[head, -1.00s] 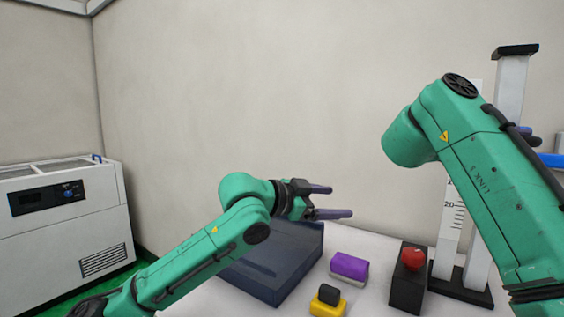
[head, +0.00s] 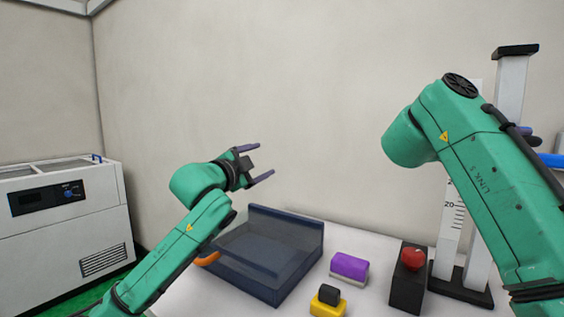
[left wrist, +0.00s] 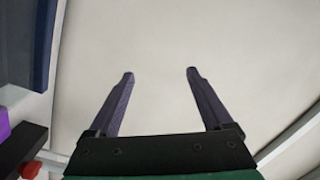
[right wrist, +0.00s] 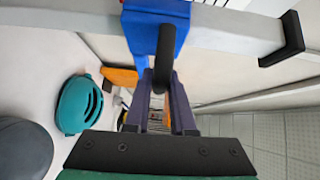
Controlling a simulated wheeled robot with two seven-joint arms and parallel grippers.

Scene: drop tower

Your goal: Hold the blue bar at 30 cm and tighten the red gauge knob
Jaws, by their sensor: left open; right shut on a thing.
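The blue bar (head: 551,160) shows at the right edge of the head view, beside the drop tower's upright (head: 511,85). In the right wrist view a blue block (right wrist: 155,30) sits on the white upright with a black handle (right wrist: 166,45) sticking out. My right gripper (right wrist: 162,95) is shut on that handle; my arm hides most of it in the head view. A red knob (head: 413,259) tops a black box (head: 406,290) left of the tower; whether it is the gauge knob I cannot tell. My left gripper (head: 262,162) is open and empty, raised above the tray, far from the knob.
A dark blue tray (head: 285,277) stands on the white table, an orange piece (head: 208,259) at its left. A purple block (head: 350,266) and a yellow-and-black piece (head: 328,301) lie between tray and box. A scale (head: 453,215) marked 20 stands behind my right arm.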

